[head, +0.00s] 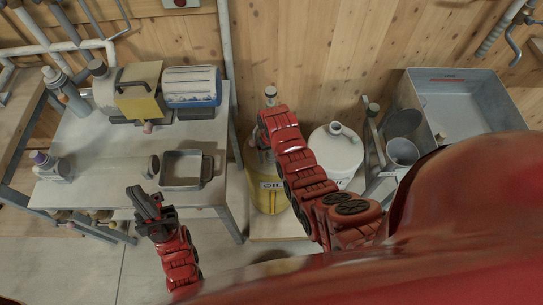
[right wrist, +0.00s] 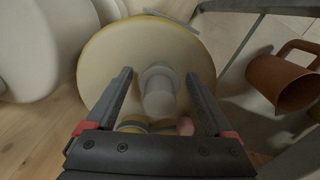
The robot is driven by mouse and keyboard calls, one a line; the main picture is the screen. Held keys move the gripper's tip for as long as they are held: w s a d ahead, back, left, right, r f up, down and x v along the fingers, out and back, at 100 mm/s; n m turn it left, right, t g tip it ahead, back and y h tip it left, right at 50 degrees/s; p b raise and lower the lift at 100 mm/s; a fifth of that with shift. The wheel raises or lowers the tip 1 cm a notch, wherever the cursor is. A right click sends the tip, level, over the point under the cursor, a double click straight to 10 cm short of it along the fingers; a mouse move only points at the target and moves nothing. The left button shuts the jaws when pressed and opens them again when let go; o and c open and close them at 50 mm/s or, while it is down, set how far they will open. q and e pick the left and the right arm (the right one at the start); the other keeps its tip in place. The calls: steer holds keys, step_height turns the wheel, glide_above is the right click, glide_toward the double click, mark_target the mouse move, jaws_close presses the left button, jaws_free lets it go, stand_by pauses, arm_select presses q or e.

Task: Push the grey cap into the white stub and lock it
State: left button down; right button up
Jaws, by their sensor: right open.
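In the right wrist view a pale grey-white cylinder (right wrist: 158,100) stands upright in the middle of a round cream drum top (right wrist: 105,62). A wider round part shows at its far end; I cannot tell cap from stub there. My right gripper (right wrist: 158,76) is open, one finger on each side of the cylinder, with gaps on both sides. In the head view the yellow oil drum (head: 267,198) stands under my right arm, which hides most of its top. My left gripper (head: 149,208) is in front of the table; its finger opening is unclear.
The metal table (head: 105,190) at left holds a square metal frame (head: 186,170), a yellow-and-blue machine (head: 140,92) and bottles. A white drum (head: 335,158) stands right of the yellow one. A brown mug (right wrist: 285,80) lies at right in the wrist view. A grey metal bin (head: 465,105) is at right.

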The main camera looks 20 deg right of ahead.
steer(key=r, duration=0.2)
steer(key=r+b, duration=0.1)
steer(key=r, duration=0.1)
steer(key=w+r+b, duration=0.1)
steer(key=r, duration=0.1)
step_height(320, 180, up, 11)
steer(key=p, duration=0.8)
steer(key=shift+s+f+p, duration=0.15)
steer(key=shift+f+p, duration=0.05)
steer(key=shift+p, duration=0.15)
steer(key=shift+s+f, duration=0.1)
steer(key=shift+f, duration=0.05)
